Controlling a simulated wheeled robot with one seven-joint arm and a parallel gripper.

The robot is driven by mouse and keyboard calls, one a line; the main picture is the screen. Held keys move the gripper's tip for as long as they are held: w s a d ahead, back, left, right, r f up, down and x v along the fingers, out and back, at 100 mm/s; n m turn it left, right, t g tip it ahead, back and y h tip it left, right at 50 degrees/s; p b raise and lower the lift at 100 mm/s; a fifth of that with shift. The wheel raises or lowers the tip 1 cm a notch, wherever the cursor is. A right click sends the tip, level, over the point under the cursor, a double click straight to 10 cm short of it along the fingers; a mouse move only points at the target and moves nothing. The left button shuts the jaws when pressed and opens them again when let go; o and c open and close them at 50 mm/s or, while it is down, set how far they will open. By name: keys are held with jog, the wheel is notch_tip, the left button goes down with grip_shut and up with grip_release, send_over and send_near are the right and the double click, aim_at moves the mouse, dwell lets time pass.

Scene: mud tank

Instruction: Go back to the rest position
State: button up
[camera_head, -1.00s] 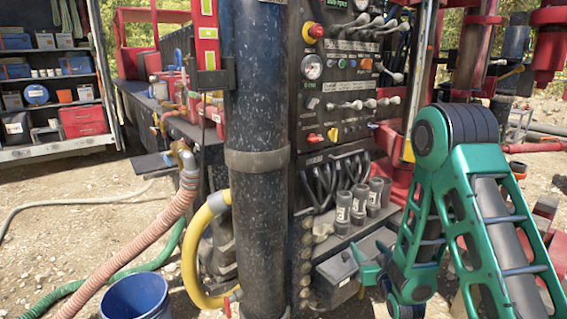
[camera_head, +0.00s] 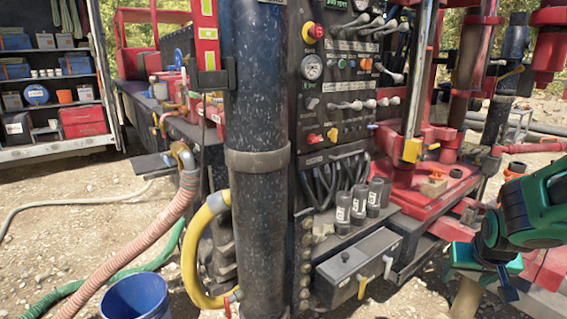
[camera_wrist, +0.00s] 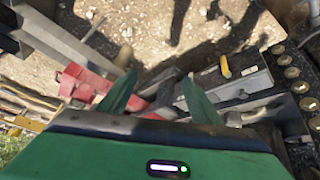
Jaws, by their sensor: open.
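My gripper (camera_wrist: 160,97) shows in the wrist view with its two green fingers spread apart and nothing between them. In the head view my green and black gripper (camera_head: 488,262) is low at the right edge, apart from the control panel (camera_head: 345,100) and in front of the red rig base. Part of my arm is cut off by the right edge. Below the fingers, the wrist view shows a grey box with a yellow handle (camera_wrist: 225,66) and red metal parts.
A thick dark vertical pipe (camera_head: 258,150) stands left of the panel. A yellow hose (camera_head: 195,250), a pink hose (camera_head: 150,230) and a blue bucket (camera_head: 138,295) are at lower left. Shelves (camera_head: 50,80) stand at the back left.

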jog(key=s+a+r+m+g+y, duration=0.1)
jog(key=s+r+g, duration=0.1)
jog(key=s, duration=0.9)
jog(key=s+a+r+m+g+y, duration=0.1)
jog(key=s+a+r+g+y, duration=0.1)
jog(key=s, duration=1)
jog(key=shift+a+r+m+g, duration=0.3)
jog(key=shift+r+g, duration=0.3)
jog(key=shift+r, duration=0.25)
jog(key=shift+w, duration=0.1)
jog(key=shift+w+d+f, duration=0.1)
jog(key=shift+w+f, duration=0.15)
jog(key=shift+w, duration=0.35)
